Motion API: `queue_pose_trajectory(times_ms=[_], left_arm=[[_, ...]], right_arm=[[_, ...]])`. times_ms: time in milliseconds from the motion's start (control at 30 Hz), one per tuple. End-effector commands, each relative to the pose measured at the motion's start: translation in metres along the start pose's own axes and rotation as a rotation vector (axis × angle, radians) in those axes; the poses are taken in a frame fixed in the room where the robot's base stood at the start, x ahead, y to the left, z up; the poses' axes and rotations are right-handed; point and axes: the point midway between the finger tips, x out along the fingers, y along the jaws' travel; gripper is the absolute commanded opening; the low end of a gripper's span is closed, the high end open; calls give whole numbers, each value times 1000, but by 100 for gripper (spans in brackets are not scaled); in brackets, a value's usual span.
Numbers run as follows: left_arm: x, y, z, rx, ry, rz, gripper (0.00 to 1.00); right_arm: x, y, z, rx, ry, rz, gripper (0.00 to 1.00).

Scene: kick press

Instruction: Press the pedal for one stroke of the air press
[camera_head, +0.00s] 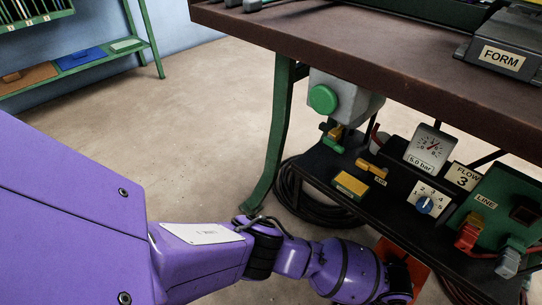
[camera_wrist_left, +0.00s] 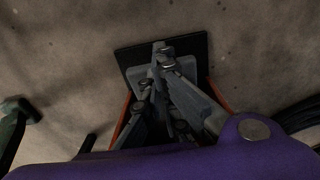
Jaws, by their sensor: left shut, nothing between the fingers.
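The pedal shows in the head view as an orange-red piece (camera_head: 421,263) low under the bench, partly hidden by my left arm. In the left wrist view it has orange-red side edges (camera_wrist_left: 219,95), a grey plate (camera_wrist_left: 188,68) and a black pad (camera_wrist_left: 194,43) at its far end. My left gripper (camera_wrist_left: 164,54) is shut and empty, with its grey fingers over the grey plate between the side edges. I cannot tell whether the fingertips touch the plate or whether it is pressed down. In the head view the fingers are hidden. My right gripper is not in view.
The brown bench top (camera_head: 360,55) overhangs the arm. A green leg (camera_head: 275,140) and coiled hose (camera_head: 310,207) lie close.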

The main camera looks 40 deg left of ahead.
Motion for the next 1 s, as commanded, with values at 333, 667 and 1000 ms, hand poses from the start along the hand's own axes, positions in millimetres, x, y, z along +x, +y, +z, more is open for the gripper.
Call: queue_pose_trajectory(times_ms=[333, 667, 1000], left_arm=[[2, 1, -2, 1, 3, 1, 0], [6, 1, -2, 1, 3, 1, 0], [10, 1, -2, 0, 4, 1, 0]], right_arm=[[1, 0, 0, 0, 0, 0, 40], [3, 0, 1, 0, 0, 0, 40], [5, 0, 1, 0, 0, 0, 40]])
